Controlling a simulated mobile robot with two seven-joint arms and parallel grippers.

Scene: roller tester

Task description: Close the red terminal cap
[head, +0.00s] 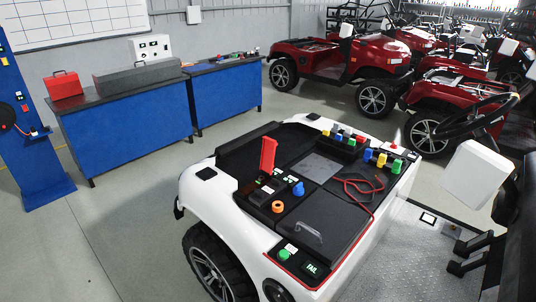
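The red terminal cap (268,154) stands upright, hinged open, on the black top of the white vehicle (228,215). At its base is a dark block with small light labels beside it. A blue knob (298,189) and an orange ring-shaped knob (278,207) are close by on the same panel. Neither of my grippers shows in the head view.
Several coloured connectors (382,160) and a red cable (362,190) lie on the vehicle's right side. A green button (284,255) and a FAIL display (312,267) are at the front. A blue workbench (125,135) stands behind, with open floor between.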

